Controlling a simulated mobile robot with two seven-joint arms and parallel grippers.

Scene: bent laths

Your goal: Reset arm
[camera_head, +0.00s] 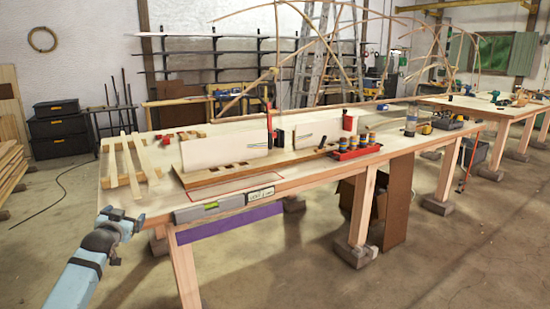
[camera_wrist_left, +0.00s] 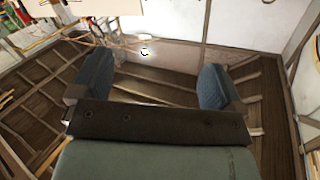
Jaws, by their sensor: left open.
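My left arm comes in from the lower left of the head view. Its gripper (camera_head: 122,219) is up in front of the near left corner of the wooden workbench (camera_head: 152,204). In the left wrist view the two dark blue fingers stand wide apart, and the open gripper (camera_wrist_left: 153,84) has nothing between them. That view looks past the fingers at dark boards with pale beams and light walls. My right gripper is in neither view.
On the bench are a slatted wooden frame (camera_head: 126,165), a spirit level (camera_head: 224,204) at the front edge, upright pale boards (camera_head: 224,149) and a red tray (camera_head: 356,152) of small jars. Black cases (camera_head: 57,128) stand at the back left. Floor left of the bench is mostly clear.

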